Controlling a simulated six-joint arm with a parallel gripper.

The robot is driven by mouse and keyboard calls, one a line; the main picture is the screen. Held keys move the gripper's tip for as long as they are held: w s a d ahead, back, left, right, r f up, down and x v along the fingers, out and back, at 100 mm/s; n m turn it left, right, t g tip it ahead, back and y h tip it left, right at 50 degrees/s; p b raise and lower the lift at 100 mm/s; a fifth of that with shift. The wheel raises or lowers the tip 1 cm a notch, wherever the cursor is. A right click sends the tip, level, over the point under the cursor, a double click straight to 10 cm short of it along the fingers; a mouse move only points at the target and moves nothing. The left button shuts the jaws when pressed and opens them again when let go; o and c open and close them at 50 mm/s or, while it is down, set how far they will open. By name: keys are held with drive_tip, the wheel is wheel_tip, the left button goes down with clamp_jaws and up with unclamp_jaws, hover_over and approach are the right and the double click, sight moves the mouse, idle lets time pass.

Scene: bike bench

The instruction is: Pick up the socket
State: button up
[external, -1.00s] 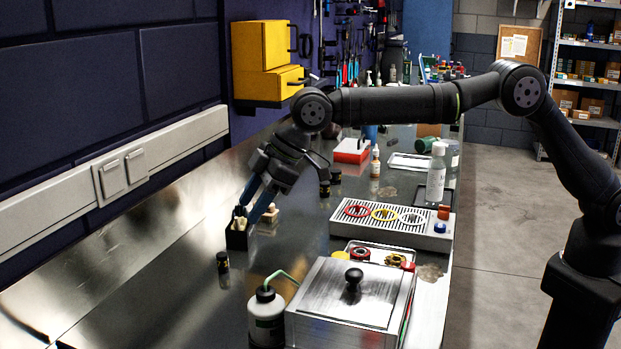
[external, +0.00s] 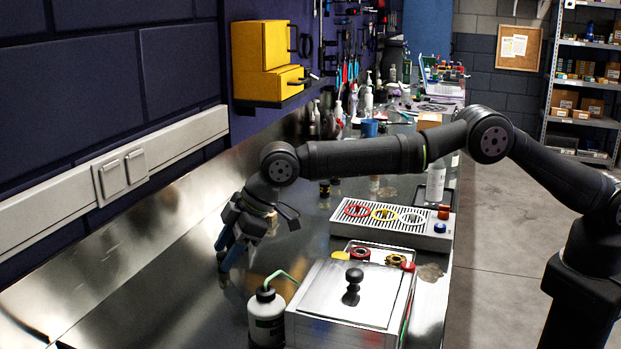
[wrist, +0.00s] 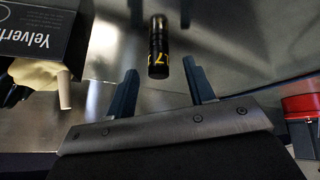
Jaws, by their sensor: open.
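The socket (wrist: 158,45) is a short black cylinder with yellow markings, standing on the metal bench in the upper middle of the wrist view. My gripper (wrist: 160,76) is open and empty. Its two blue-grey fingers point toward the socket, with the socket lined up with the gap between them. I cannot tell whether the fingertips reach past its near side.
A black printed box (wrist: 38,38) holding cream-coloured pieces stands left of the socket in the wrist view. A red object (wrist: 303,105) is at the right edge. In the external view, a white bottle (external: 266,318) and a metal-lidded box (external: 345,292) stand right of my gripper.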

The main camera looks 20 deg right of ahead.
drive_tip(key=shift+a+f, duration=0.15)
drive_tip(key=shift+f, duration=0.1)
drive_tip(key=shift+c, duration=0.2)
clamp_jaws()
drive_tip(key=shift+r, duration=0.1)
